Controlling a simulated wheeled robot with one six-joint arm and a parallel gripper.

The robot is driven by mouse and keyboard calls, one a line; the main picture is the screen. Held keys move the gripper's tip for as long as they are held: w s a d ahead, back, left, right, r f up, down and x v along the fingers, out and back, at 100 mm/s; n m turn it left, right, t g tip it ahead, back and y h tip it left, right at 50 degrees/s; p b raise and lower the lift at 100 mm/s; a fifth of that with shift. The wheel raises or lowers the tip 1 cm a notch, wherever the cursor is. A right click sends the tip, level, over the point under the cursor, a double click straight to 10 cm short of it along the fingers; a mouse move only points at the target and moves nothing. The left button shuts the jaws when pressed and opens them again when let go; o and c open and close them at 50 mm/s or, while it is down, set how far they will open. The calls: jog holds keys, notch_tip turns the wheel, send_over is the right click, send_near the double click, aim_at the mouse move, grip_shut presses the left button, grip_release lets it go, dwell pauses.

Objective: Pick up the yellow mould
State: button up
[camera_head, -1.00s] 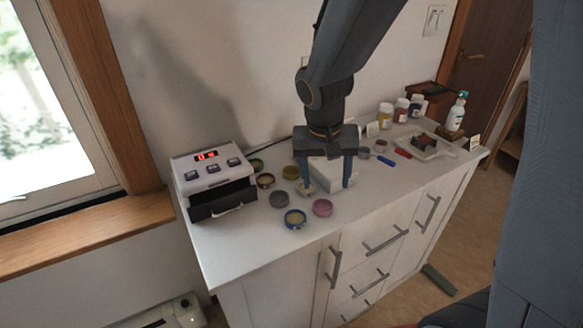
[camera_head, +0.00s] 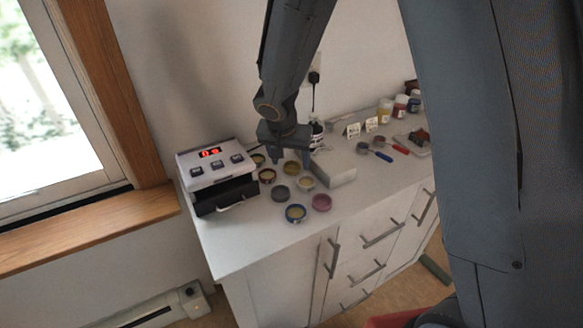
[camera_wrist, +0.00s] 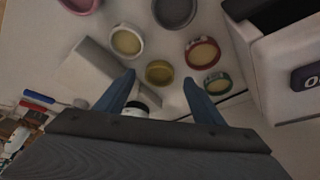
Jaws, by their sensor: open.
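The yellow mould (camera_head: 291,168), a small olive-yellow round dish, sits on the white cabinet top among several other moulds. My gripper (camera_head: 289,155) is above and just behind it in the head view, with its fingers pointing down. In the wrist view the yellow mould (camera_wrist: 159,72) lies between the two open fingertips (camera_wrist: 159,80), which look apart from it. The gripper is empty. Its height above the mould is hard to tell.
Close by are a cream mould (camera_head: 306,183), a grey mould (camera_head: 281,194), a red-rimmed mould (camera_head: 267,175), a blue-rimmed mould (camera_head: 295,213) and a pink mould (camera_head: 321,202).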

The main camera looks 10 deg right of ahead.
aim_at(292, 168)
jog(key=shift+x, duration=1.2)
jog(key=shift+c, duration=0.3)
jog(key=c, duration=1.1)
jog(key=shift+o, duration=0.2)
jog(key=shift+r, duration=0.1)
